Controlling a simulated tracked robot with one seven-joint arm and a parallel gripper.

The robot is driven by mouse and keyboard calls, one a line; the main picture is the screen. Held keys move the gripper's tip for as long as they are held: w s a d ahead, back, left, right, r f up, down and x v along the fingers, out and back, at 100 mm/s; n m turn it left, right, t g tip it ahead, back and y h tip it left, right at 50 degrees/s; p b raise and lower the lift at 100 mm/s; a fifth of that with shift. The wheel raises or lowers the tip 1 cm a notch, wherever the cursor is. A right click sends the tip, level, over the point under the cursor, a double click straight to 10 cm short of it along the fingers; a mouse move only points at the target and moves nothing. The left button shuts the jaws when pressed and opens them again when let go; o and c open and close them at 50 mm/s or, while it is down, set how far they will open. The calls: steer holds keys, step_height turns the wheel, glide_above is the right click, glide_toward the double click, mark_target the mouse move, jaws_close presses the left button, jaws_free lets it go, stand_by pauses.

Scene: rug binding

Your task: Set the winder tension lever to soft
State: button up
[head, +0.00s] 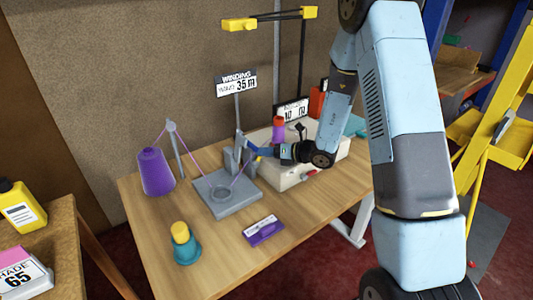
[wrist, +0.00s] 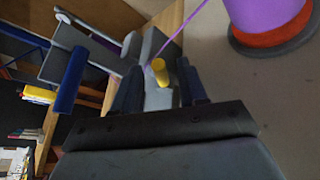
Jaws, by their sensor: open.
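The grey winder (head: 228,195) stands on the wooden table, with a flat base and an upright block at its back. A small yellow knob (head: 258,158), seemingly the tension lever's end, shows beside my gripper (head: 272,152). In the wrist view the yellow knob (wrist: 160,72) appears near the space between the fingers of my gripper (wrist: 160,84). The fingers are apart; whether they touch the knob I cannot tell. A blue bar (wrist: 70,80) of the winder lies left of the fingers. The lever's setting and any soft marking cannot be read.
A purple yarn cone (head: 155,172) stands left, its yarn running to the winder. A white machine (head: 300,170) with a purple spool is behind my gripper. A sign (head: 236,83) rises above the winder.

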jaws_close()
stand_by(0.4)
steer(key=shift+s+a+r+n+h, duration=0.2)
steer(key=shift+a+r+n+h, duration=0.15)
steer(key=shift+n, duration=0.25)
steer(key=shift+s+a+r+n+t+h, duration=0.1)
steer(key=shift+s+a+n+t+h, duration=0.2)
steer(key=shift+n+h, duration=0.2)
steer(key=shift+s+a+r+n+t+h, duration=0.15)
steer(key=shift+a+n+t+h, duration=0.1)
steer(key=shift+n+h, duration=0.25)
jaws_free()
